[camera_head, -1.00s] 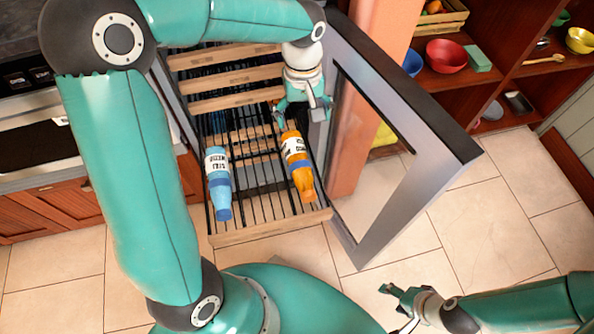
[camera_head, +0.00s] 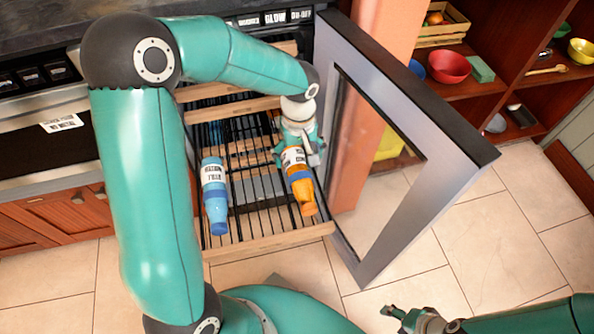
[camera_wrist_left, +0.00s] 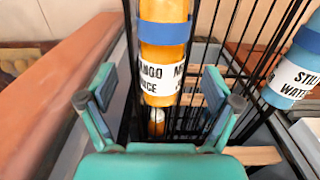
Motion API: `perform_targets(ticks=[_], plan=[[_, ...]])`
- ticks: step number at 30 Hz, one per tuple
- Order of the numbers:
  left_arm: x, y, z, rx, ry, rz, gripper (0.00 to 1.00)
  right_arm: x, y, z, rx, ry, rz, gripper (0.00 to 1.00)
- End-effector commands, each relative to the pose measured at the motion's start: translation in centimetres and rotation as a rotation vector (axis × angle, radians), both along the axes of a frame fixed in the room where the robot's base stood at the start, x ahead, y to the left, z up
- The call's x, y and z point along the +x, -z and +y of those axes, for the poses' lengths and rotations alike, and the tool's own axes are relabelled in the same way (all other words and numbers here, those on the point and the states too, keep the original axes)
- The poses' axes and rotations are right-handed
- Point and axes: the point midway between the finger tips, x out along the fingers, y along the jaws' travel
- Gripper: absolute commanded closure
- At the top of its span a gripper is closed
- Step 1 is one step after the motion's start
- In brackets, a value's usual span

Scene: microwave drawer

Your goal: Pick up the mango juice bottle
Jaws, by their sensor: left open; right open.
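The orange mango juice bottle (camera_head: 302,186) with a white label and blue band lies on the right side of a pulled-out wire rack (camera_head: 270,243) with a wooden front. My left gripper (camera_head: 290,150) is at the label end of the bottle. In the left wrist view the mango juice bottle (camera_wrist_left: 163,55) shows between and just beyond the fingers of my left gripper (camera_wrist_left: 165,95), which are open with gaps on both sides. My right gripper (camera_head: 395,312) is open and empty at the bottom of the head view, far from the rack.
A blue still water bottle (camera_head: 214,195) lies on the same rack to the left; it also shows in the left wrist view (camera_wrist_left: 298,70). An open framed door (camera_head: 440,130) stands close to the right of the rack. Shelves with bowls (camera_head: 447,62) are further right.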

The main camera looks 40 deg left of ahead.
Motion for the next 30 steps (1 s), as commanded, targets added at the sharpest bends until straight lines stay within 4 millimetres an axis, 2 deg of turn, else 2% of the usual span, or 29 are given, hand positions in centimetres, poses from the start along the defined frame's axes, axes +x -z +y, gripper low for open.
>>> perform_targets(ticks=[6, 9, 17, 30], plan=[[-0.4, 3.5, -0.1, -0.001, 0.001, 0.003, 0.10, 0.0, 1.6, 0.0, 0.000, 0.000, 0.000, 0.40], [-0.4, 4.4, -0.1, -0.001, 0.000, 0.002, 0.10, 0.0, 1.8, 0.0, 0.000, 0.000, 0.000, 0.40], [-0.4, 4.5, -0.1, -0.001, 0.002, 0.000, 0.10, 0.0, 1.7, 0.0, 0.000, 0.000, 0.000, 0.40], [-0.3, 4.5, -0.2, -0.001, 0.003, 0.000, 0.84, 0.0, 1.7, 0.0, 0.000, 0.000, 0.000, 0.40]])
